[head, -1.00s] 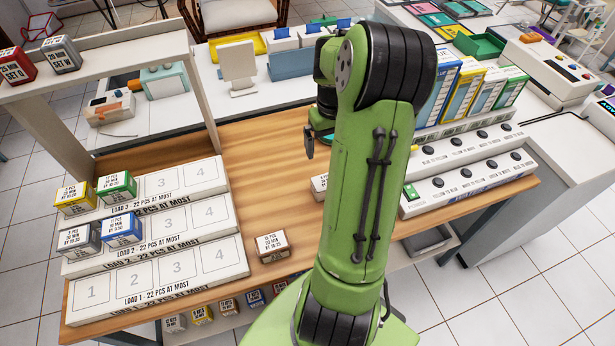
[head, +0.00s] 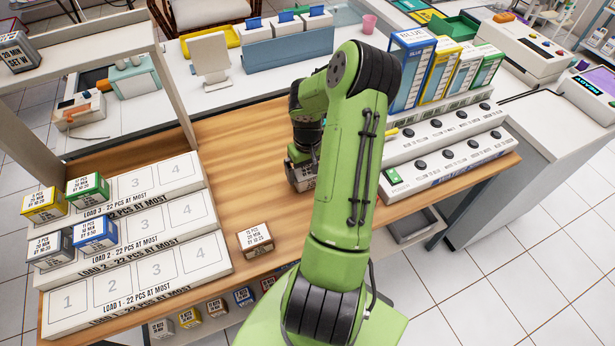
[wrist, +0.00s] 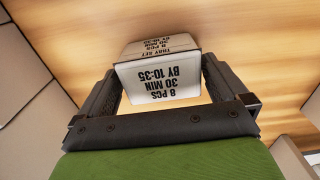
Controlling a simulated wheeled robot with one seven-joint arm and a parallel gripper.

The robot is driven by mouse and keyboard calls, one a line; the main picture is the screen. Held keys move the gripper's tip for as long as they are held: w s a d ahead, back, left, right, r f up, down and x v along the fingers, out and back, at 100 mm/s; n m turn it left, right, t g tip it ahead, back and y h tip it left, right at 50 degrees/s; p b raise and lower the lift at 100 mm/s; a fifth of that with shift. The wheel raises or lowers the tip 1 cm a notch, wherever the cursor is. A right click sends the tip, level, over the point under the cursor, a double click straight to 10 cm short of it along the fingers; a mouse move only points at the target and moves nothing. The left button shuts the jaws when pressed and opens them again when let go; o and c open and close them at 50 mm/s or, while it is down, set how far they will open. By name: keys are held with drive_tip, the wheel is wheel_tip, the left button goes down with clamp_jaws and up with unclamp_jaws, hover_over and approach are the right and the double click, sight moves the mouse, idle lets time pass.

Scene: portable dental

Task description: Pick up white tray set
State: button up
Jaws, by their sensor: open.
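The white tray set (wrist: 160,82) is a small white box with a brownish side, lettered 8 PCS, 30 MIN, BY 10:35. In the wrist view it sits between the two dark fingers of my gripper (wrist: 163,90), which are open, one on each side. I cannot tell whether either finger touches it.
A brown-sided box (head: 255,238) stands on the table (head: 240,150) to the left. The stepped load rack (head: 150,270) holds several coloured boxes at far left. A white switch panel (head: 440,165) with tall cartons behind it stands close on the right.

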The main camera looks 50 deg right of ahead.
sight(307, 170)
drive_tip(key=c, duration=0.9)
drive_tip(key=shift+r, duration=0.1)
wheel_tip(307, 170, up, 10)
drive_tip(key=shift+f+p, duration=0.1)
drive_tip(key=shift+p, duration=0.85)
